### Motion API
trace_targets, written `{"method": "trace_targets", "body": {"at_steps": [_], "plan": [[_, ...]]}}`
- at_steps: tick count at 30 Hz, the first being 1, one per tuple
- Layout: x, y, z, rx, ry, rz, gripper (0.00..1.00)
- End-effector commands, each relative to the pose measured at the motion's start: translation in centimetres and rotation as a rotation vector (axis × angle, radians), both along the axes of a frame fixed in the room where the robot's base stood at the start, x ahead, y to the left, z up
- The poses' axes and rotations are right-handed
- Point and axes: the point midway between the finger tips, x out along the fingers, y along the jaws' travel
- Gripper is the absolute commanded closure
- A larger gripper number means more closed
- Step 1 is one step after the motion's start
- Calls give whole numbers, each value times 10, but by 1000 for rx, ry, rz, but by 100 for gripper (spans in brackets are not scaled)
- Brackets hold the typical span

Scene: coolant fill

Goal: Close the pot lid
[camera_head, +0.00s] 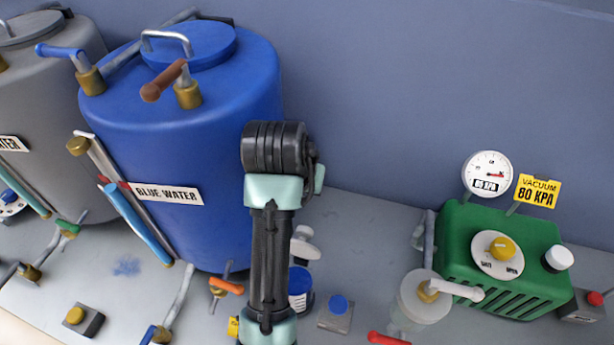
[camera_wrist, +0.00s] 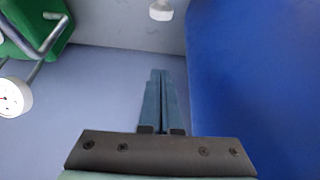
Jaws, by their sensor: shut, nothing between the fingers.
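The blue pot (camera_head: 220,130) labelled "BLUE WATER" stands at the left centre of the head view. Its round blue lid (camera_head: 205,48), with a grey loop handle (camera_head: 167,37), is on top; I cannot tell whether it sits fully flush. The blue pot's side (camera_wrist: 255,85) fills the right of the wrist view. My gripper (camera_wrist: 160,72) is shut and empty, in the open space beside the pot, apart from it. In the head view my arm hides the fingers and covers part of the pot's right edge.
A grey pot (camera_head: 60,120) stands at the far left. A blue-handled valve (camera_head: 65,50) and a brown-handled valve (camera_head: 165,80) rise at the blue pot's top. A green vacuum pump (camera_head: 455,250) with a gauge (camera_head: 487,174) stands at the right. The space above the bench between pot and pump looks clear.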

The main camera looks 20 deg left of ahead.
Motion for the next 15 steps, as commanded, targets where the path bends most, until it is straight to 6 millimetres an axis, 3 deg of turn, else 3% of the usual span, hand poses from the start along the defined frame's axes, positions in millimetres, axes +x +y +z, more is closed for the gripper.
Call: {"method": "trace_targets", "body": {"at_steps": [5, 15], "plan": [[-4, 2, -12, -11, 46, 0, 100], [22, 2, -64, -10, 44, -1, 100]]}}
